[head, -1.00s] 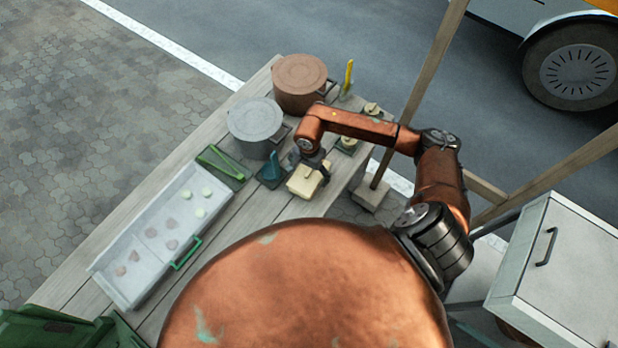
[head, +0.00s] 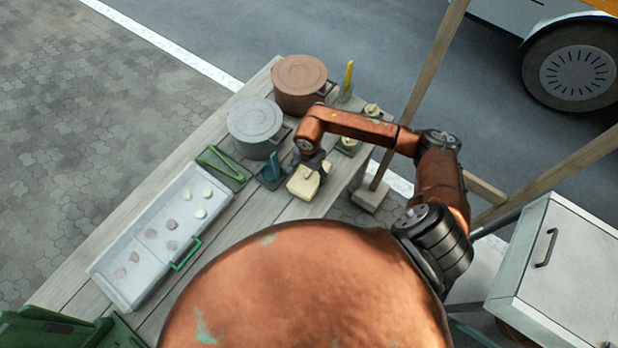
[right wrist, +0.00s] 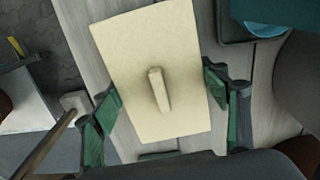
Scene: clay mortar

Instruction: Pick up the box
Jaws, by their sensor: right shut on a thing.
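The cream box (head: 302,186) with a small raised handle on its lid is near the right edge of the wooden table. My right gripper (head: 314,164) reaches it from above and partly covers it. In the right wrist view the box (right wrist: 130,60) lies between the two green finger pads, one at each side, and the gripper is shut on it. I cannot tell whether the box is lifted off the table. My left gripper is not in view.
A grey pot (head: 255,125) and a brown pot (head: 299,85) stand behind the box. A teal holder (head: 270,176) is close on its left. A grey tray (head: 108,272) holds several small pieces. A wooden post (head: 425,90) rises right of the table.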

